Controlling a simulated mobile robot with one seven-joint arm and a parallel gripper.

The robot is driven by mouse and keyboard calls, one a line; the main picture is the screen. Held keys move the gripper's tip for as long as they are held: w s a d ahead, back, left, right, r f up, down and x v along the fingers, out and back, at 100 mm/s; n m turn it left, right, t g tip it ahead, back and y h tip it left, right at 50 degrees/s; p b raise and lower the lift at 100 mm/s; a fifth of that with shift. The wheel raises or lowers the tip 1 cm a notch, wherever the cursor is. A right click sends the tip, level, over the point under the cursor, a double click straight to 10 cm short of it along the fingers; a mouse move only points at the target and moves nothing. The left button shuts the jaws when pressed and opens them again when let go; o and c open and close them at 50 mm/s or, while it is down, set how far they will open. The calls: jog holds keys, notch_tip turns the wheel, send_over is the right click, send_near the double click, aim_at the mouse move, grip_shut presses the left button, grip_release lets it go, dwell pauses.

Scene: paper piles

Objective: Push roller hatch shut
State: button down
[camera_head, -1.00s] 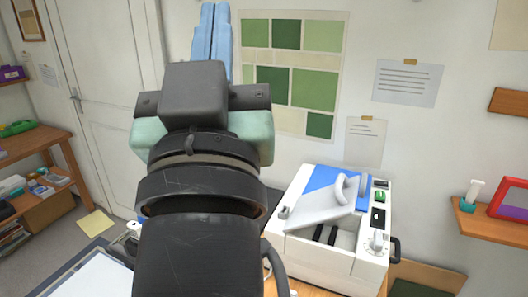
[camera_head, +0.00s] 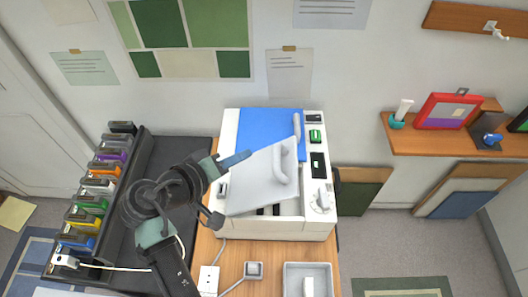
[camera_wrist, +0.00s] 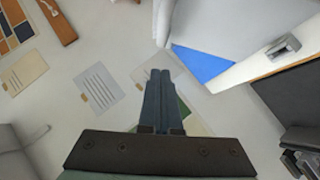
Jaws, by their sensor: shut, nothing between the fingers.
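The white machine (camera_head: 285,229) stands on a wooden table, with a blue panel (camera_head: 262,128) on its top. Its roller hatch (camera_head: 256,190), a light grey flap with a curved handle, stands tilted open over a cavity with dark rollers (camera_head: 268,210). My gripper (camera_head: 243,157) is shut and empty, its blue fingers pointing right beside the hatch's upper left edge. I cannot tell whether they touch it. In the wrist view the shut fingers (camera_wrist: 160,76) lie left of the blue panel (camera_wrist: 202,64), with part of the pale hatch (camera_wrist: 225,22) above.
A dark rack (camera_head: 95,200) with several coloured cartridges stands left of my arm. A grey tray (camera_head: 307,279) and a small socket box (camera_head: 253,270) are in front of the machine. A wall shelf (camera_head: 440,138) with a red frame is at right.

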jog(key=w+d+f, duration=0.1)
jog(key=d+f+p, duration=0.1)
jog(key=d, duration=0.1)
jog(key=w+d+f+p, duration=0.1)
jog(key=shift+w+d+f, duration=0.2)
jog(key=shift+w+f, duration=0.15)
jog(key=shift+f, duration=0.05)
jog(key=shift+d+f, duration=0.25)
jog(key=shift+d, duration=0.05)
jog(key=shift+f, duration=0.1)
